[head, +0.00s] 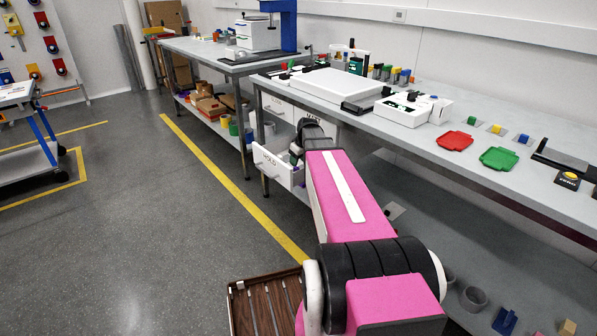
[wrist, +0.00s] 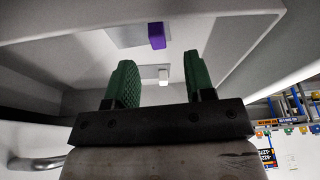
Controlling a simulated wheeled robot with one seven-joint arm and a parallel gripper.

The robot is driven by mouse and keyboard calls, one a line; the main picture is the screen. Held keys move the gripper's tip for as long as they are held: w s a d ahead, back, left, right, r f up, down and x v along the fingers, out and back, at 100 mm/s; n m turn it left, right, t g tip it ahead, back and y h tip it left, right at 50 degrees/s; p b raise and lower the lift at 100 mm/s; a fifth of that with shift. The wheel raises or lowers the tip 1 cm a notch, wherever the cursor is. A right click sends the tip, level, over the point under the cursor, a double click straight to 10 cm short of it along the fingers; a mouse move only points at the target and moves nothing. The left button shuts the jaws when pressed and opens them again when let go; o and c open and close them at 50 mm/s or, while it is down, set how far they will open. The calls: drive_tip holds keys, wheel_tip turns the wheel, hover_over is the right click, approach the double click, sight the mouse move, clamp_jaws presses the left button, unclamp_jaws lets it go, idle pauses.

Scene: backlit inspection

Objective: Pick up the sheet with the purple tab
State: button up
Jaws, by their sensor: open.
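The sheet with the purple tab (wrist: 128,36) shows in the wrist view as a flat grey piece inside a pale drawer, with its purple tab (wrist: 157,36) standing up from it. My gripper (wrist: 160,57) is open and empty, with its two green fingers pointing into the drawer. In the picture the purple tab lies just beyond the fingertips, between their lines, and apart from them. In the head view my gripper (head: 295,154) is over the open drawer marked HOLD (head: 272,168), partly hidden by my own arm.
A second piece with a white tab (wrist: 164,77) shows between the fingers. The drawer wall (wrist: 245,48) rises close on the right. In the head view the drawer sits under a workbench (head: 425,140) with trays and devices on it.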

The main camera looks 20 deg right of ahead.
drive_tip(key=x, duration=0.5)
drive_tip(key=shift+d, duration=0.15)
clamp_jaws()
